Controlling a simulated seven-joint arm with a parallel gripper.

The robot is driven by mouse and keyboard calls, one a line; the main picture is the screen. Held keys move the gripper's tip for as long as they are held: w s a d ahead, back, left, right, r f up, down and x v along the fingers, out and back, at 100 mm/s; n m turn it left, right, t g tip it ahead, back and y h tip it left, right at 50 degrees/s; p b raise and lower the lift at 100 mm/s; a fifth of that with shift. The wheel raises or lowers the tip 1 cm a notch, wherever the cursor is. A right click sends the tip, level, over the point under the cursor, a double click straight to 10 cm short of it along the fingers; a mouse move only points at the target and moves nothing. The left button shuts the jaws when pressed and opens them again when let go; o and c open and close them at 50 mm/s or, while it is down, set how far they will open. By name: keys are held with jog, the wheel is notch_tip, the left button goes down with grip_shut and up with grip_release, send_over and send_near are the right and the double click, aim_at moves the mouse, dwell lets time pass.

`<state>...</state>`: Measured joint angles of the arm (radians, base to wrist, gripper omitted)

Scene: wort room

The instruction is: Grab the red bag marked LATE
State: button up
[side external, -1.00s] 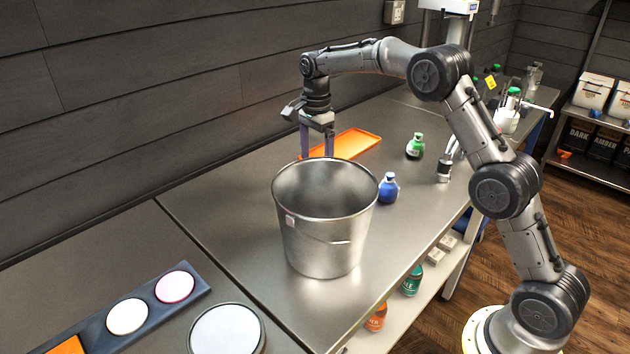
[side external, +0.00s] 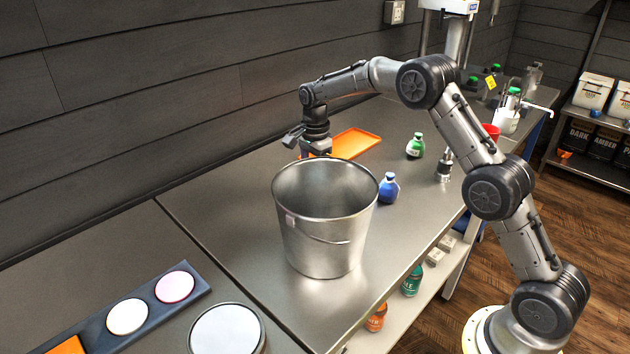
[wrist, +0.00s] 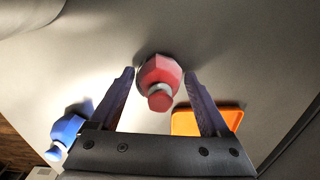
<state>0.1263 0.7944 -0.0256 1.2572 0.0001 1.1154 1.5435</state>
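A red bag (wrist: 158,78) with a pale neck and red top shows in the wrist view, standing on the steel bench. Its lettering is not legible. My gripper (wrist: 159,74) is open, with one finger on each side of the bag and gaps between fingers and bag. In the side view my gripper (side external: 316,150) points down behind the metal bucket (side external: 318,235), which hides its fingertips and the red bag.
A blue bag (side external: 388,188) stands right of the bucket and also shows in the wrist view (wrist: 68,130). An orange tray (side external: 352,142) lies close behind the gripper. A green bag (side external: 415,147) stands farther right.

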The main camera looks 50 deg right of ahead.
jog(key=c, duration=1.1)
